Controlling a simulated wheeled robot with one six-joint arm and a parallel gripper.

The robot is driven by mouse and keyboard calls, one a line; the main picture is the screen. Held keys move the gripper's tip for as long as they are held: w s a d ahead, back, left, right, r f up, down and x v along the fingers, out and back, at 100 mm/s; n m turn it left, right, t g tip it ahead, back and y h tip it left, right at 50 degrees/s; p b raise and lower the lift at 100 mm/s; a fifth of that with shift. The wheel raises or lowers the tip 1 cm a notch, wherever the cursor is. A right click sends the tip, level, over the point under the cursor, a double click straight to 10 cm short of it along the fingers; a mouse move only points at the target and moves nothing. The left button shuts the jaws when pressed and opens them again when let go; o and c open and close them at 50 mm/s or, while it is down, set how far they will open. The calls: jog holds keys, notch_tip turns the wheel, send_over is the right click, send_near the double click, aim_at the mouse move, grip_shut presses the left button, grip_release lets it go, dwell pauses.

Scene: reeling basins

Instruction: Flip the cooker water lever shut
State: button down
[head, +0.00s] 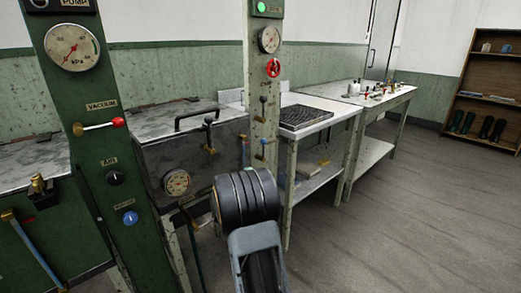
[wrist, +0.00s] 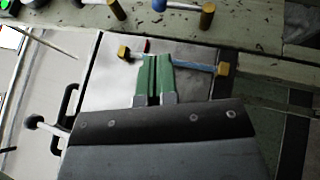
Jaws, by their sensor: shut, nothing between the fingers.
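In the wrist view, my gripper (wrist: 154,98) has its green fingers shut together, with nothing between them. A blue lever (wrist: 195,67), joined to a brass block (wrist: 223,69), runs rightward from behind the fingers and looks like the water lever. Its left end is hidden by the fingers, and I cannot tell whether they touch it. Another brass block (wrist: 124,52) with a small red part lies left of the fingertips. In the head view, the cooker (head: 155,165) stands behind my arm, with a gauge on its front. My arm hides the fingers there.
A green panel (head: 82,140) with a gauge, a red-tipped vacuum lever (head: 100,125) and knobs stands close at left. A narrow post (head: 265,100) with a red wheel (head: 273,68) and levers rises behind my arm. Benches (head: 345,108) stand behind; the right floor is clear.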

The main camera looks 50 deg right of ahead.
jog(key=b+x, duration=0.2)
jog(key=x, duration=1.2)
jog(key=shift+b, duration=0.35)
